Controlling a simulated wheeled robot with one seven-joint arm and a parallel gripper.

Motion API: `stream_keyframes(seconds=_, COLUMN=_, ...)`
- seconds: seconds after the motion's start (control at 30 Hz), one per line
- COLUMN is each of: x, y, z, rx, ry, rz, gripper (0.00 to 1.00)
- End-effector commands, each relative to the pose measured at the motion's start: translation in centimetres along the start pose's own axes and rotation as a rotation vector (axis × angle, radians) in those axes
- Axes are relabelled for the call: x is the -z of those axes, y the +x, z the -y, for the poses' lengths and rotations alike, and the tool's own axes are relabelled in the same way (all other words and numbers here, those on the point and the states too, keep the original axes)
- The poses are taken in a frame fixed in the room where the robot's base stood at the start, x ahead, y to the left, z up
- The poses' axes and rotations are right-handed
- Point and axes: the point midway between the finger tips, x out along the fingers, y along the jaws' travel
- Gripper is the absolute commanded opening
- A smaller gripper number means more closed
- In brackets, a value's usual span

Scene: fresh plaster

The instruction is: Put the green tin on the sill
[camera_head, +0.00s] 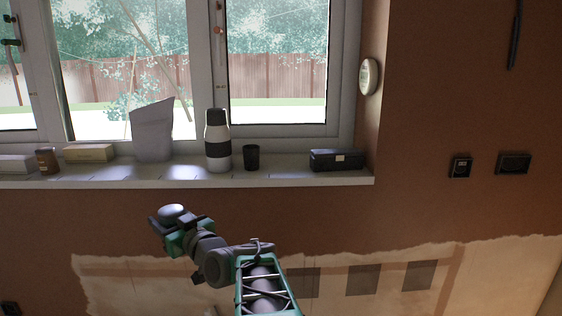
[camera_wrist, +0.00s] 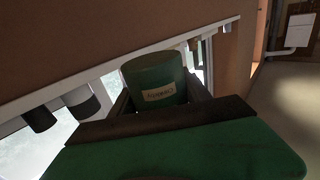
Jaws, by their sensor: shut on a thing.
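The green tin (camera_wrist: 155,75) has a label on its side and fills the space between my fingers in the wrist view. My gripper (camera_wrist: 160,98) is shut on it. In the head view my gripper (camera_head: 177,226) is in front of the wall and appears below the sill's front edge; the tin's pale round top (camera_head: 171,211) shows above the fingers. The light sill (camera_head: 110,174) runs under the window. The tin appears apart from the sill. The tin's lower part is hidden by my gripper in the head view.
On the sill stand a brown jar (camera_head: 46,160), a cream box (camera_head: 89,153), a grey bag (camera_head: 152,131), a banded bottle (camera_head: 217,140), a dark cup (camera_head: 251,158) and a black case (camera_head: 336,160). Small gaps show between cup and case, and between bag and bottle.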

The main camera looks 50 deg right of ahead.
Motion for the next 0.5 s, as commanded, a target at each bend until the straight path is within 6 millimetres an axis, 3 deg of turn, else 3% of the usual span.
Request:
stream_keyframes(seconds=0.03, x=2.5, y=0.8, z=-3.1, rx=-0.06, ry=-0.004, rz=-0.005, gripper=0.05)
stream_keyframes(seconds=0.1, x=5.2, y=1.6, z=-7.7, rx=-0.155, ry=-0.004, rz=-0.005, gripper=0.05)
stream_keyframes(seconds=0.3, x=13.2, y=1.6, z=-19.7, rx=-0.422, ry=-0.002, rz=-0.005, gripper=0.05)
stream_keyframes(seconds=0.4, x=16.2, y=0.8, z=-23.9, rx=-0.523, ry=-0.001, rz=-0.004, gripper=0.05)
stream_keyframes(seconds=0.5, x=18.1, y=0.0, z=-26.5, rx=-0.589, ry=0.0, rz=-0.002, gripper=0.05)
